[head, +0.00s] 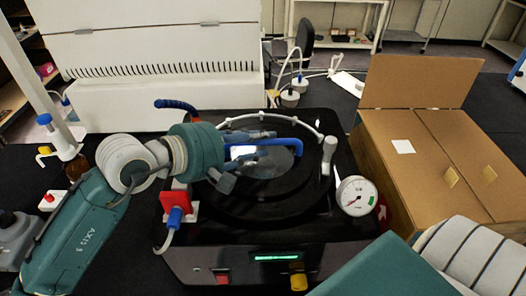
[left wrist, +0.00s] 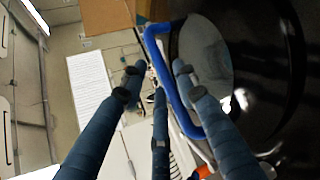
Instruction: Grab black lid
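The black lid (head: 292,188) is a round disc on top of the black freeze dryer (head: 345,225), with a grey round window and a blue handle (head: 283,142). In the left wrist view the lid (left wrist: 270,50) fills the right side, and the handle (left wrist: 166,68) runs between my fingers. My left gripper (head: 248,160) is over the lid at the handle. Its fingers are spread, on both sides of the handle in the wrist view. I cannot tell whether any finger touches it. My right gripper is out of view; only part of my right arm shows at bottom right.
A white ring tube (head: 290,120) arches behind the lid and a pressure gauge (head: 356,195) stands at its right. A red and blue valve (head: 176,208) is at the left.

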